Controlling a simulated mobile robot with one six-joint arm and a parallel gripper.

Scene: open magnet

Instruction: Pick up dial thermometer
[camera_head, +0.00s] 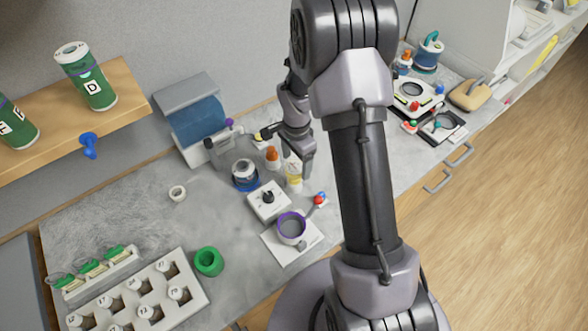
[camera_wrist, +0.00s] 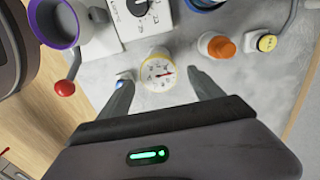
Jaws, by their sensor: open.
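The dial thermometer (camera_wrist: 158,72) has a round white face with a red needle and a yellowish rim. In the wrist view it lies ahead of my gripper (camera_wrist: 165,88), centred between the two open fingers. The fingers stand apart on either side of it, and I see no contact. In the head view my gripper (camera_head: 290,158) points down over the bench, and the pale yellow-banded thermometer (camera_head: 294,180) shows just below it, partly hidden by the fingers.
An orange-capped bottle (camera_wrist: 217,46) and a yellow-topped item (camera_wrist: 266,43) stand right of the thermometer. A white dial box (camera_wrist: 140,18) and a purple-rimmed cup (camera_wrist: 58,22) are to its left. A red-ended lever (camera_wrist: 65,87) sticks out below the cup. Bare bench (camera_head: 225,225) lies further left.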

